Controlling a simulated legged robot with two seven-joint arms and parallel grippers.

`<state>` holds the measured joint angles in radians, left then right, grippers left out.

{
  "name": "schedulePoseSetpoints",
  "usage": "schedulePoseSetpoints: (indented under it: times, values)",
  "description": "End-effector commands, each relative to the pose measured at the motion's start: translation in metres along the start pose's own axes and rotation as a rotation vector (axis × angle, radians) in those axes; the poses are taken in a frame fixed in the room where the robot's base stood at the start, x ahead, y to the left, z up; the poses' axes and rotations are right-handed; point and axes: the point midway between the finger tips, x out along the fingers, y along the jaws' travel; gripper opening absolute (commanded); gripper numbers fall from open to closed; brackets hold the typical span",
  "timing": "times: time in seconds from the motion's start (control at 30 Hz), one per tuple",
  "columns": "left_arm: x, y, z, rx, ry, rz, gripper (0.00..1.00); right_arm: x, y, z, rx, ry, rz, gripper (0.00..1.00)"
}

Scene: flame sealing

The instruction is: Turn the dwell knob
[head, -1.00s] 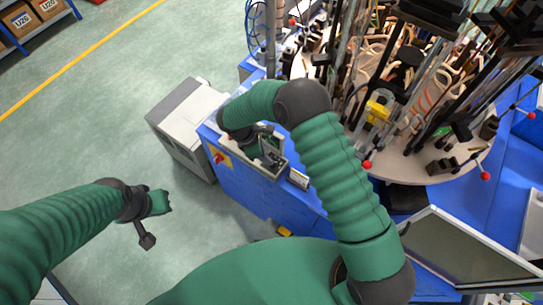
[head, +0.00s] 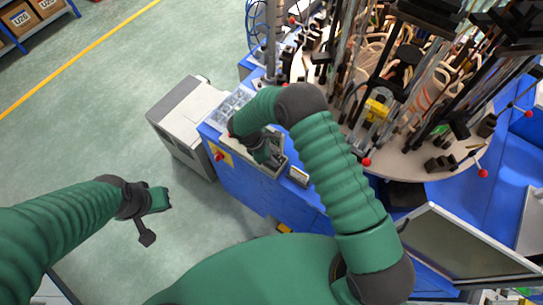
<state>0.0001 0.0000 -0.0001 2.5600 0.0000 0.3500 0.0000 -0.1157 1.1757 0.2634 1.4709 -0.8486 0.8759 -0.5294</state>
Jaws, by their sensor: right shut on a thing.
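My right gripper (head: 266,154) is over the small panel (head: 279,168) on top of the blue machine cabinet (head: 248,187). Its hand points down into the panel and is shut. The dwell knob is not visible; the hand covers the spot where the fingers close. My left gripper (head: 160,200) hangs over the open floor at the lower left, away from the machine. Its fingers are too unclear to tell open from shut.
A round turntable (head: 405,168) with many rods and hoses stands right of my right arm. A clear compartment tray (head: 232,104) lies left of the hand. A grey box unit (head: 181,118) stands beside the cabinet. A dark screen (head: 470,245) is at the lower right. The floor at left is free.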

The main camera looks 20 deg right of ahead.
Motion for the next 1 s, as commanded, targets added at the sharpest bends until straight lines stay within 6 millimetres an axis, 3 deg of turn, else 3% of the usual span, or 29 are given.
schedulePoseSetpoints:
  times: [0.47,1.0]
  values:
    - [0.001,0.0,0.0,0.0,0.0,0.0,0.0,-0.005,0.001,-0.006,-0.126,0.013,0.063,0.0]
    - [0.012,0.0,0.003,0.0,0.0,0.0,0.0,-0.005,-0.003,-0.007,-0.577,0.01,0.251,0.0]
